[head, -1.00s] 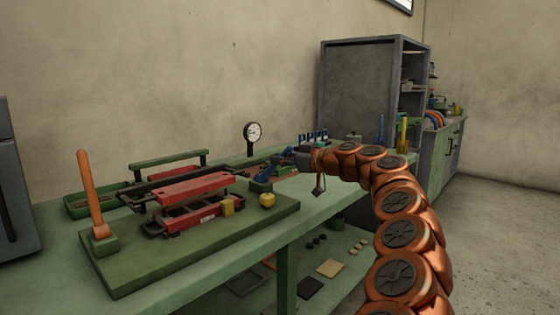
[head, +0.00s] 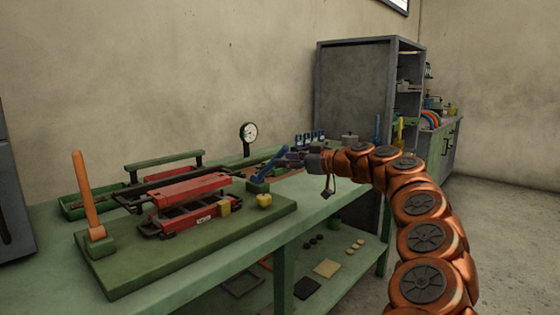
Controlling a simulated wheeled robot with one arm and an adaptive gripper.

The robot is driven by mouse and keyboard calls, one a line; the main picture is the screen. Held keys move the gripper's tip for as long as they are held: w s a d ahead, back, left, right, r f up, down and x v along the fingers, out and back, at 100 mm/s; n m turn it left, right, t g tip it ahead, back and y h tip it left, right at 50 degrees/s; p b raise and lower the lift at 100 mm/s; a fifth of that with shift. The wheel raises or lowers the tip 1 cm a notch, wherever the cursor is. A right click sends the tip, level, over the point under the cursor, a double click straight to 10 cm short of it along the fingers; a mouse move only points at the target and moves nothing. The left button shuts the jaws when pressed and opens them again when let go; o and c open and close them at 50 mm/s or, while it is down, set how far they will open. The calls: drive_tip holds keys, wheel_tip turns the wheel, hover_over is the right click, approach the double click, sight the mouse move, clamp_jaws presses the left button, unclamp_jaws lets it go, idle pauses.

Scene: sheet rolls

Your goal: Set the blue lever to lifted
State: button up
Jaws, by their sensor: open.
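The blue lever (head: 272,164) stands on a small green block at the right end of the green base plate (head: 130,276). It slants up to the right, with its tip raised. My gripper (head: 290,158) is open, just right of the lever's upper part. Its fingers are small and dark here, and I cannot tell whether they touch the lever.
A red press (head: 190,187) fills the middle of the plate, with a yellow knob (head: 264,201) near the lever. An orange lever (head: 88,190) stands upright at the left. A gauge (head: 249,132) and blue pegs (head: 308,136) are behind.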

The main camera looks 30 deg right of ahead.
drive_tip(key=v, duration=0.8)
drive_tip(key=shift+s, duration=0.1)
drive_tip(key=s+a+r+n+g+y+p, duration=0.15)
drive_tip(key=a+r+p, duration=0.25)
drive_tip(key=a, duration=0.5)
drive_tip(key=s+a+r+g+p, duration=0.3)
drive_tip(key=a+p, duration=0.1)
drive_tip(key=a, duration=0.5)
drive_tip(key=s+a+r+n+g+y+p, duration=0.1)
drive_tip(key=s+a+r+g+p, duration=0.2)
drive_tip(key=a, duration=0.6)
drive_tip(key=s+a+m+g+h+p, duration=0.1)
drive_tip(key=s+a+g+h+p, duration=0.2)
drive_tip(key=s+a+p, duration=0.55)
drive_tip(key=s+d+f+m+g+h+p, duration=0.2)
drive_tip(key=s+p, duration=0.2)
drive_tip(key=s, duration=0.3)
drive_tip(key=s+d+f+m+g+h+p, duration=0.1)
drive_tip(key=s+f+m+g+h+p, duration=0.1)
drive_tip(key=s+p, duration=0.3)
drive_tip(key=s+d+f+m+g+h+p, duration=0.2)
drive_tip(key=s+f+m+p, duration=0.1)
drive_tip(key=s, duration=0.8)
drive_tip(key=shift+s+d+f+m+p, duration=0.2)
drive_tip(key=shift+d+m+p, duration=0.25)
drive_tip(key=shift+p, duration=0.35)
